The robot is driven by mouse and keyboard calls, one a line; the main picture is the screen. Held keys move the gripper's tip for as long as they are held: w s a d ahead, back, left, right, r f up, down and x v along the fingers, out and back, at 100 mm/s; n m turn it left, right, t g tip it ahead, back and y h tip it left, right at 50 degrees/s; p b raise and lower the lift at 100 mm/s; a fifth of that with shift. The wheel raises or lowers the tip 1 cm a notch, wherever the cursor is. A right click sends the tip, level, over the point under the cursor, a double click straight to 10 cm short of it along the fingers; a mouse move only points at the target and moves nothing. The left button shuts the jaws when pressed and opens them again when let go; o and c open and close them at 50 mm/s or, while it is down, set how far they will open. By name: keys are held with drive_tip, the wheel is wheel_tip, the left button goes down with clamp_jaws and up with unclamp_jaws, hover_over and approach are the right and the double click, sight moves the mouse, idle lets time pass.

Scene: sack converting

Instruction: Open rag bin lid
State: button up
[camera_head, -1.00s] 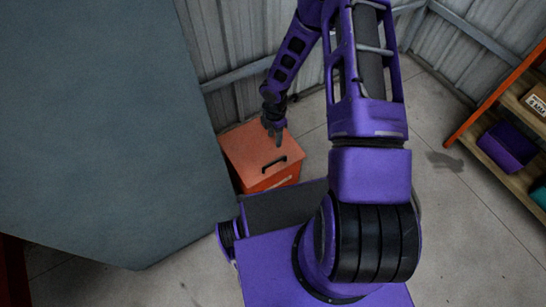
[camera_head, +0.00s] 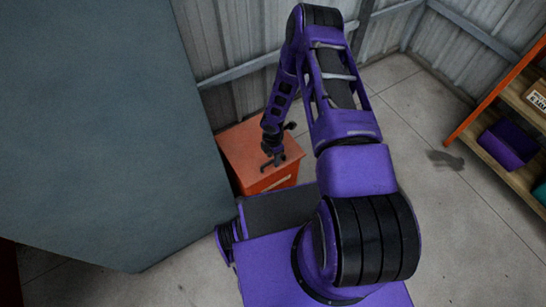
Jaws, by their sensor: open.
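The rag bin (camera_head: 268,184) is an orange box with a flat lid (camera_head: 240,146), standing on the floor against the corrugated wall. The lid lies flat and closed. A black bar handle (camera_head: 266,166) sits near the lid's front edge and is partly hidden by my gripper. My gripper (camera_head: 273,161) points down over the lid, right at the handle. Its jaws are open. I cannot tell whether the fingers touch the handle or stand just above it.
A large grey-blue panel (camera_head: 95,120) fills the left side, close to the bin's left edge. An orange-framed shelf (camera_head: 500,95) with a purple bin (camera_head: 508,142) stands at the right.

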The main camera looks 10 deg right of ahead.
clamp_jaws()
idle(1.4)
